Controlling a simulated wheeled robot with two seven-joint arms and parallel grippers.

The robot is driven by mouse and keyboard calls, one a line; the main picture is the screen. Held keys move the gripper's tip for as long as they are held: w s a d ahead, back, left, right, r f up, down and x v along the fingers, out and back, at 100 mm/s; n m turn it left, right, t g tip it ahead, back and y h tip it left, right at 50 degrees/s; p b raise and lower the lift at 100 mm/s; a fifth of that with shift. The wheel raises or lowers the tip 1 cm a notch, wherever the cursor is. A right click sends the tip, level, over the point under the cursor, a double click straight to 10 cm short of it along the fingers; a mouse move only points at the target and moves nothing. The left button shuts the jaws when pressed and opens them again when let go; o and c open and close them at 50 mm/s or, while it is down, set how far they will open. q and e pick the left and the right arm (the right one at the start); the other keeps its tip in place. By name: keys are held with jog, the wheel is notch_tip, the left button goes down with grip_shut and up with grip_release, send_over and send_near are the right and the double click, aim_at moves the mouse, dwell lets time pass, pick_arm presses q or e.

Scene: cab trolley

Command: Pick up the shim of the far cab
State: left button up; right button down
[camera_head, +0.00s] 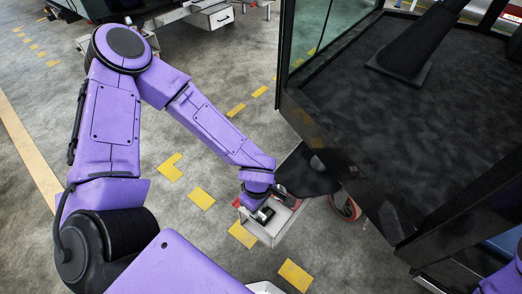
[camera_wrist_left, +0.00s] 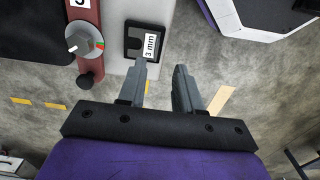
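The shim, a small black piece with a white "3 mm" label (camera_wrist_left: 150,44), lies on a pale grey surface in the left wrist view. My left gripper (camera_wrist_left: 163,66) is open, with bare floor showing between its two grey fingers. The left finger's tip overlaps the lower edge of the shim in the picture; I cannot tell whether they touch. In the head view my left gripper (camera_head: 262,213) is over a small pale tray (camera_head: 268,238) beside the cab, and the shim is too small to make out clearly. My right gripper is not in view.
A red-brown part with a silver dial (camera_wrist_left: 78,38) and black knob stands left of the shim. The dark cab (camera_head: 400,110) with its glass panel fills the right of the head view, a wheel (camera_head: 346,207) below it. Open floor with yellow marks lies left.

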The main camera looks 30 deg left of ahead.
aim_at(263, 216)
pick_arm(q)
jog(key=f, duration=0.2)
jog(key=f+b, duration=0.1)
jog(key=f, duration=0.1)
jog(key=f+b, duration=0.1)
jog(key=f, duration=0.2)
jog(key=shift+w+a, duration=0.25)
jog(key=shift+r, duration=0.1)
grip_shut()
